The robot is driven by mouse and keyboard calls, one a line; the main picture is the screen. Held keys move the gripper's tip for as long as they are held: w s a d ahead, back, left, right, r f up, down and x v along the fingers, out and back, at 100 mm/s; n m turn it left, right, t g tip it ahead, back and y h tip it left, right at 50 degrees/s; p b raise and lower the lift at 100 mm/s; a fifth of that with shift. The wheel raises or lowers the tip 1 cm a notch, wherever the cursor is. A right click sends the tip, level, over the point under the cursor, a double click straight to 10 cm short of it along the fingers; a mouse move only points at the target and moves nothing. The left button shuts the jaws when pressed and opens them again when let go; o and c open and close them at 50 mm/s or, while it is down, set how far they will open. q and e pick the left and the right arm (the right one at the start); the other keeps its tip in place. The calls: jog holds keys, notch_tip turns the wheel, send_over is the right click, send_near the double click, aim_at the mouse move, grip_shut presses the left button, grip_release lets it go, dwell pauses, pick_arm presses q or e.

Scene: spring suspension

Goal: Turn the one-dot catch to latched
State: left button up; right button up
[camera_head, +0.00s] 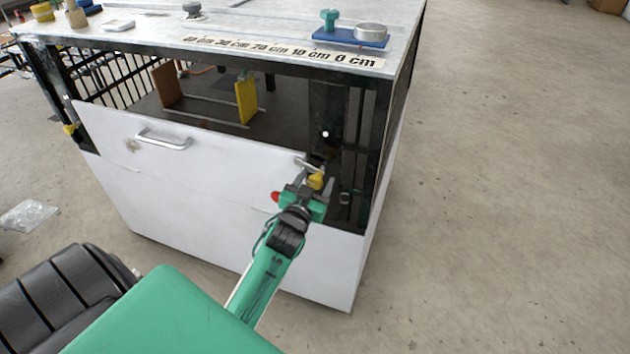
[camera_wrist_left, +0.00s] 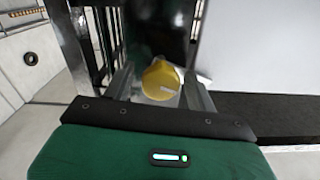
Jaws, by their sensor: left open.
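The yellow catch knob (camera_head: 316,180) sits at the right end of the white flap panel (camera_head: 200,160), below a single white dot (camera_head: 325,133) on the dark post. In the left wrist view the yellow knob (camera_wrist_left: 160,78) shows a short pale bar on its face. My left gripper (camera_head: 312,184) is open, with one finger on each side of the knob. The left gripper also shows in the wrist view (camera_wrist_left: 160,92), with gaps beside the knob. Another yellow catch (camera_head: 71,130) is at the panel's left end. My right gripper is not in view.
The panel has a metal handle (camera_head: 164,140). The bench top (camera_head: 240,25) above carries a blue tray (camera_head: 349,37), a green knob and a distance scale. A yellow block (camera_head: 246,95) stands inside. The floor (camera_head: 510,170) to the right is clear.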

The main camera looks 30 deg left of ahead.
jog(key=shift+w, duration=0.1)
pick_arm(q)
jog(key=shift+c, duration=0.7)
jog(key=c, duration=1.1)
grip_shut()
jog(key=n+p, duration=0.2)
jog(key=n, duration=0.1)
jog(key=shift+r, duration=0.2)
jog(key=shift+f+n+p, duration=0.2)
jog(key=shift+n+p, duration=0.2)
jog(key=shift+n, duration=0.3)
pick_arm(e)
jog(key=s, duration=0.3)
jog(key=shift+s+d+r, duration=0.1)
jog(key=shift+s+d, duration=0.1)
